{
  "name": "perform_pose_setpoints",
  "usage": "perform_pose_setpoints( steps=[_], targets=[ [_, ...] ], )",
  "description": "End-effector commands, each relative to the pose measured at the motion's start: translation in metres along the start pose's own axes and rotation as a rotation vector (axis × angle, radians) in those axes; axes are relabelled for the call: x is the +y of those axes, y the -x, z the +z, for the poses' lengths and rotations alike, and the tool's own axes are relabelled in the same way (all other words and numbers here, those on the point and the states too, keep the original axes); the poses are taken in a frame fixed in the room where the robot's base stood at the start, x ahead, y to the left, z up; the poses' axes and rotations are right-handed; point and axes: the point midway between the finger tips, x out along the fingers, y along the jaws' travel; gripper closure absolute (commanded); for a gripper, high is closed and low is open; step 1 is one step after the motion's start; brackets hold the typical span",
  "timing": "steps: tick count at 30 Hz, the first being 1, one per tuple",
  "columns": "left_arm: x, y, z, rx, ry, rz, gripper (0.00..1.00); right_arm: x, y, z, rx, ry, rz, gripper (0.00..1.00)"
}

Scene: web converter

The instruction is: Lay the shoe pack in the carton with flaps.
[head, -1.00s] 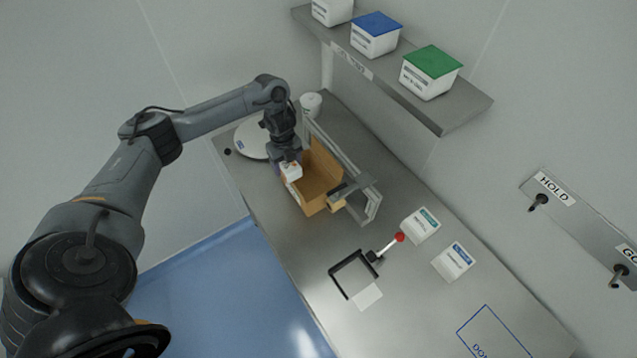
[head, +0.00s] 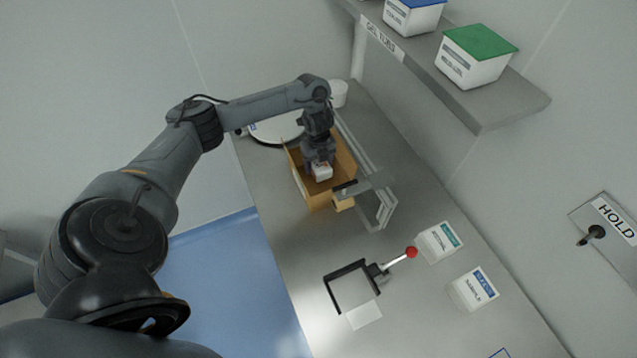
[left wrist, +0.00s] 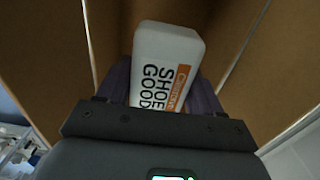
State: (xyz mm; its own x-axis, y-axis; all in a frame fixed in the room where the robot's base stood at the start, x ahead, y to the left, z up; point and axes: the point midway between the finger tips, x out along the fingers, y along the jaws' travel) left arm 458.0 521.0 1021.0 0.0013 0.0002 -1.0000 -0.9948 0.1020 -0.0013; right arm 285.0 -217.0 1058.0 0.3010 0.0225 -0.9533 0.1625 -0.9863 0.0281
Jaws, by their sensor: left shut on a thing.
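The shoe pack (left wrist: 166,65) is a white block with orange and black print reading SHOE GOOD in the left wrist view. My left gripper (head: 320,168) is shut on it, one finger on each side. The pack also shows as a small white shape in the head view (head: 322,173). The brown carton (head: 318,200) stands on the bench, and the gripper and pack are at its opening, between its walls. Brown cardboard (left wrist: 255,80) surrounds the pack in the left wrist view. How far the pack is above the carton floor I cannot tell. My right gripper is not in view.
A metal frame (head: 385,207) stands right beside the carton. A round white plate (head: 277,130) and a white tub (head: 338,94) are behind. A black fixture with a red-knobbed lever (head: 411,253) and two white containers (head: 439,242) stand in front. A shelf (head: 480,110) overhangs the right.

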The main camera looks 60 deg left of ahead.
Motion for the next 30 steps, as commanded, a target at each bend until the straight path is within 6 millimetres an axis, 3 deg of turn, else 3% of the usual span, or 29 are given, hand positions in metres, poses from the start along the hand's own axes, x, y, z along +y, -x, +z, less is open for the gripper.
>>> perform_pose_setpoints(
  steps=[1, 3, 13, 21, 30],
  targets=[
    [0.001, -0.015, -0.001, 0.003, 0.002, 0.003, 0.74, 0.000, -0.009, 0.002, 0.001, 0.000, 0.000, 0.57],
    [0.000, -0.025, -0.001, 0.003, 0.002, 0.001, 0.74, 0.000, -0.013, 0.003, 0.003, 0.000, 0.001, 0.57],
    [0.001, -0.046, 0.000, 0.000, 0.000, 0.001, 0.74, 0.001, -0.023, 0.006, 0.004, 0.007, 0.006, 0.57],
    [0.001, -0.079, -0.001, 0.001, 0.000, 0.002, 0.74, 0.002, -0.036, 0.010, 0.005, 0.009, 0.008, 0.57],
    [0.000, -0.081, 0.000, 0.000, 0.001, 0.000, 0.74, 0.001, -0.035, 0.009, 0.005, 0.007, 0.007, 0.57]
  ],
)
